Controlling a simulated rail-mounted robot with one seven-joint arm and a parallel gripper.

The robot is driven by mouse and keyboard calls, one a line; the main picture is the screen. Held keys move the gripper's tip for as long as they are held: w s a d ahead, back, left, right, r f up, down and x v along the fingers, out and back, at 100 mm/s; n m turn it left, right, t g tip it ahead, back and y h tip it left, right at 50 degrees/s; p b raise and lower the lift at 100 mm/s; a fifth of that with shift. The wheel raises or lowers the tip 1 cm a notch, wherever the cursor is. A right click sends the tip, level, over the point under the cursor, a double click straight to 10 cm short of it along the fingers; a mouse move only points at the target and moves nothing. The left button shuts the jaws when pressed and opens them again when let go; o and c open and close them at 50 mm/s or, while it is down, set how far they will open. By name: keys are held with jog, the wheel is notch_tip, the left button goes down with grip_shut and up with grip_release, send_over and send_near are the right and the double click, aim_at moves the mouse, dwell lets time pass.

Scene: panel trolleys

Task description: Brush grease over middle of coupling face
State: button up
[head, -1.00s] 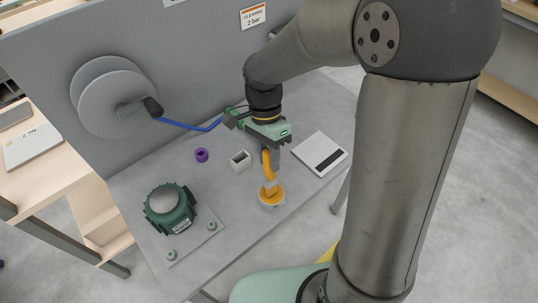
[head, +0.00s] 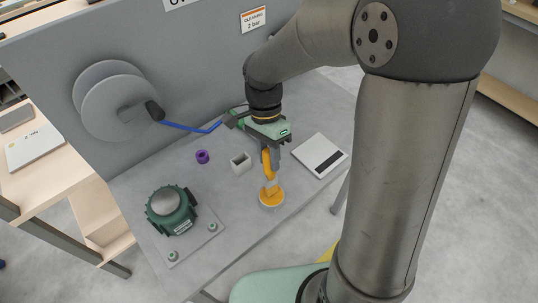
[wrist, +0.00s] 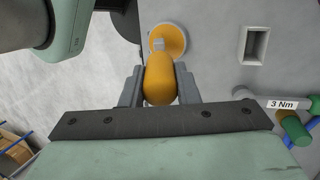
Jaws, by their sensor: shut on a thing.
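My gripper (head: 268,150) points down over the bench, shut on the orange handle of a brush (head: 267,163). In the wrist view, the handle (wrist: 159,80) lies between my two grey fingers. The brush's lower end is over or in a shallow round orange pot (head: 271,203). It also shows in the wrist view (wrist: 178,38). I cannot tell whether the bristles touch what is in the pot. The coupling (head: 170,212), a dark green ribbed housing with a rounded grey top face (head: 166,200), stands to the left on a plate, apart from the brush.
A grey square holder (head: 240,163) and a purple ring (head: 202,156) stand between coupling and back panel. A white pad with a dark bar (head: 319,155) lies right of the pot. A reel (head: 115,102) with blue hose (head: 190,128) juts from the panel. A green tool shows in the wrist view (wrist: 294,128).

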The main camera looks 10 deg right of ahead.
jog(key=shift+r+p, duration=1.95)
jog(key=shift+r, duration=0.85)
